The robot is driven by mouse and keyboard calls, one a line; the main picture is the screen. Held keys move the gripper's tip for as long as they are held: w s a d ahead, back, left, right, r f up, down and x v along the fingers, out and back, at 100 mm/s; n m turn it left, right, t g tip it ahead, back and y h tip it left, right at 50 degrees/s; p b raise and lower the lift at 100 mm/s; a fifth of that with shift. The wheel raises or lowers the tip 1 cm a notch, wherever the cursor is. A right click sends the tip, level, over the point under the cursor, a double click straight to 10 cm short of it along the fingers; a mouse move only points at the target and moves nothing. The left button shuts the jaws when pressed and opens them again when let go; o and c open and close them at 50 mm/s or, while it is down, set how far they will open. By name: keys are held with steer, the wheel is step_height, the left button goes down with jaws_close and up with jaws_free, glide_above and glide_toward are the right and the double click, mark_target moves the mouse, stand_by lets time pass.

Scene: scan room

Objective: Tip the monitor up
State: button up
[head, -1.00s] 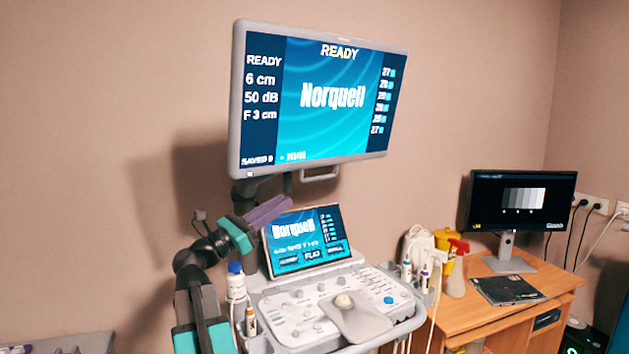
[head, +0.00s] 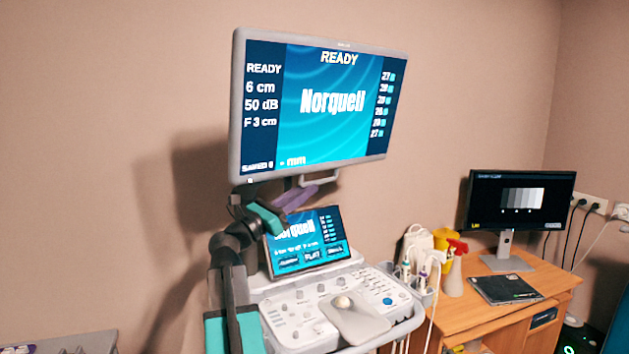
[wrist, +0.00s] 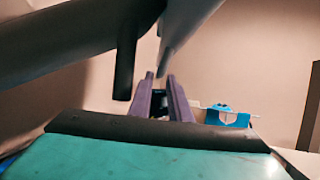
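The large monitor (head: 335,105) is lit and hangs above the ultrasound console, its screen reading "READY" and "Norquell". A grey loop handle (head: 320,180) hangs below its lower edge. My gripper (head: 312,189) has two purple fingers and is just below and left of that handle, close to the monitor's underside. In the wrist view my gripper (wrist: 160,76) shows its fingers apart with nothing seen between them. A grey part and a dark post are just above the tips there. I cannot tell whether a finger touches the handle.
The console's small touchscreen (head: 307,242) stands right below my gripper, with the control panel (head: 335,305) under it. Bottles and probes sit at the console's right. A wooden desk (head: 535,280) with a second monitor (head: 521,200) is at the right.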

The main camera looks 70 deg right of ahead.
mark_target(318, 182)
steer(key=shift+p+x, duration=0.65)
steer(key=shift+x, duration=1.85)
jaws_close()
